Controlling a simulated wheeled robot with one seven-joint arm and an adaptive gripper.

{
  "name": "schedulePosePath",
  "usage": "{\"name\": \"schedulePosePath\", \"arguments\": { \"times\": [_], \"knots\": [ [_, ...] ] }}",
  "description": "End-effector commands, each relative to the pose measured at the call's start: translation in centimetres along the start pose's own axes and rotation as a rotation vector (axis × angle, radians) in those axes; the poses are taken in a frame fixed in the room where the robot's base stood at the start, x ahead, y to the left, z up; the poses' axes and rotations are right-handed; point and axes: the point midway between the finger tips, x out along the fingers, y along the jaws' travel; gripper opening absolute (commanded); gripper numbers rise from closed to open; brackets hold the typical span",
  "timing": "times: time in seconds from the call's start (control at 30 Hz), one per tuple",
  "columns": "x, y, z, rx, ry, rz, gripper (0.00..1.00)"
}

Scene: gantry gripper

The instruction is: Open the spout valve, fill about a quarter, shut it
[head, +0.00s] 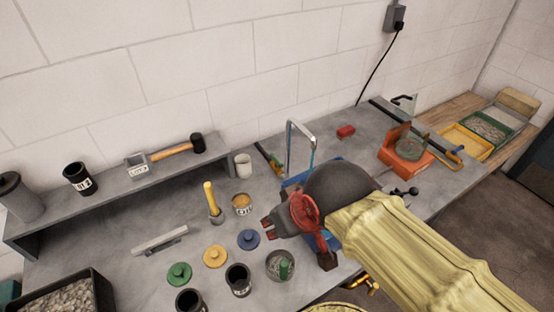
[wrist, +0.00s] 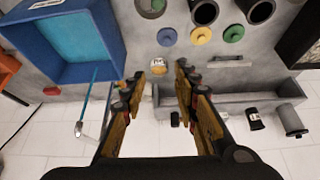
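My gripper (head: 297,240) hangs over the workbench in front of a blue tank, with its fingers spread. In the wrist view my gripper (wrist: 158,76) shows a wide gap with nothing held. The blue tank (head: 290,184) is partly hidden behind my arm; the wrist view shows its open top and teal inside (wrist: 85,40). A thin grey bent pipe or frame (head: 301,126) rises behind it. A brass fitting (head: 366,284), possibly the spout valve, shows below my arm; its handle position is unclear. A yellowish round rim (head: 338,308) is cut off at the bottom edge.
Left of my gripper stand a tin (head: 243,207), a yellow-handled tool (head: 210,198), coloured lids (head: 215,257) and black cups (head: 237,280). A white cup (head: 243,163) is by the raised shelf (head: 150,188). An orange device (head: 405,152) and yellow tray (head: 468,144) are at right.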

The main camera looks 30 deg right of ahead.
Motion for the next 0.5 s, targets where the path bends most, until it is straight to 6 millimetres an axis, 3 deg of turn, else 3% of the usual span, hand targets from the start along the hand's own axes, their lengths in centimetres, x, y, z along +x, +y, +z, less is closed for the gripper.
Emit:
{"name": "schedulePosePath", "arguments": {
  "times": [0.33,0.5],
  "knots": [
    [0.0,0.1,-0.4,-0.001,-0.004,0.003,0.30],
    [0.6,0.9,-3.5,-0.007,-0.045,0.022,0.30]
  ]
}}
